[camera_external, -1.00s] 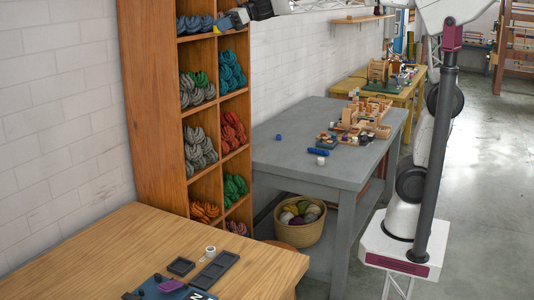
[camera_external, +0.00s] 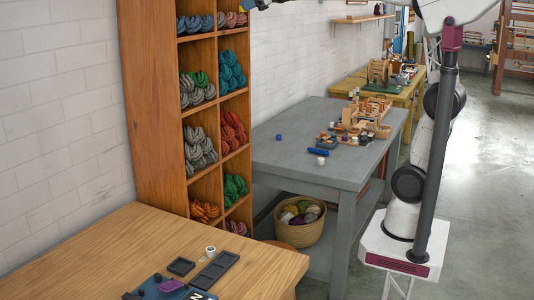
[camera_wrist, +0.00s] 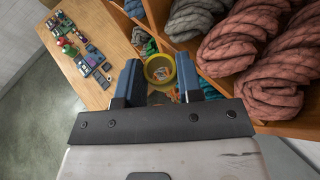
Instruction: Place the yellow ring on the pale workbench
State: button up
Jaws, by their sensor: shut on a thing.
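In the wrist view my gripper (camera_wrist: 159,80) has its blue fingers on either side of a yellow ring (camera_wrist: 148,75). It is shut on the ring, and the ring's opening faces the camera. The pale wooden workbench (camera_external: 110,255) is at the lower left of the external view, well below my gripper. It also shows at the upper left of the wrist view (camera_wrist: 93,22).
A wooden shelf (camera_external: 158,110) of wool skeins stands by the wall, with pink-brown skeins (camera_wrist: 240,42) close to my gripper. The workbench has dark trays (camera_external: 214,270), a white spool (camera_external: 210,251) and small parts; its left-middle is bare. A grey table (camera_external: 275,155) stands behind.

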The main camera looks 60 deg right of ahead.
jog(key=w+d+m+t+h, duration=0.1)
jog(key=w+d+m, duration=0.1)
jog(key=d, duration=1.4)
jog(key=w+d+f+m+t+h, duration=0.1)
jog(key=w+d+f+m+h, duration=0.2)
jog(key=d+f, duration=0.35)
jog(key=w+d+f+m+t+h, duration=0.1)
jog(key=w+d+f+t+h, duration=0.1)
jog(key=w+d+f, duration=0.5)
jog(key=d+f+m+h, duration=0.95)
jog(key=d+f, duration=0.95)
jog(key=d, duration=0.3)
jog(key=s+d+f+m+g+h, duration=0.2)
jog(key=s+d+f+m+g, duration=0.3)
jog(key=d+f, duration=0.3)
jog(key=s+d+f+m+g+h, duration=0.3)
jog(key=s+d+f+m+g, duration=0.3)
jog(key=f, duration=0.6)
jog(key=s+d+f+m+g+h, duration=0.2)
jog(key=s+d+f+m+g, duration=0.4)
jog(key=d+f, duration=0.4)
jog(key=shift+s+f+g, duration=0.55)
jog(key=shift+s+g, duration=0.05)
jog(key=shift+s, duration=0.4)
jog(key=shift+f, duration=0.1)
